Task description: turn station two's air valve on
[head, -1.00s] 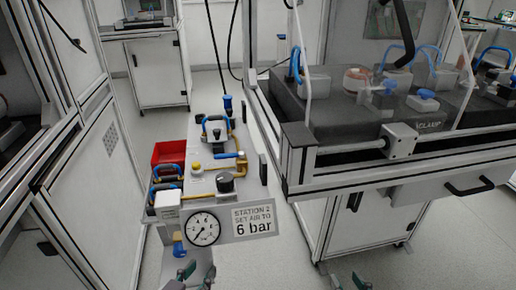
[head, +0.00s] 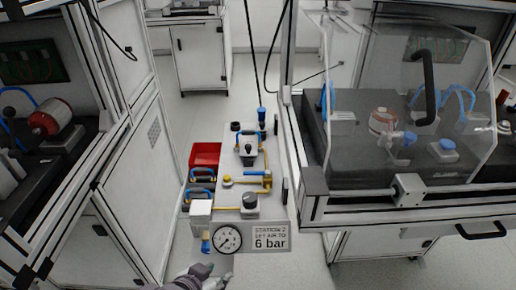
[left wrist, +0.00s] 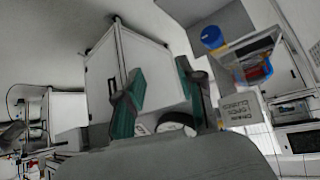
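The station 2 air panel (head: 222,215) stands in the narrow gap between two machines in the head view. Its front carries a round gauge (head: 228,239) and a sign (head: 270,238) reading 6 bar. A small blue part (head: 205,247) shows just left of the gauge; I cannot tell whether it is the air valve. My left gripper (head: 203,273) is below the gauge, apart from the panel. In the left wrist view its teal-padded fingers (left wrist: 160,95) are spread and empty. My right gripper is out of view.
A red bin (head: 205,155) sits at the panel's back left. A machine with a clear guard (head: 455,95) and black handle stands right, its frame close to the panel. Another machine (head: 130,200) stands left. Pale floor (head: 300,270) is free in front.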

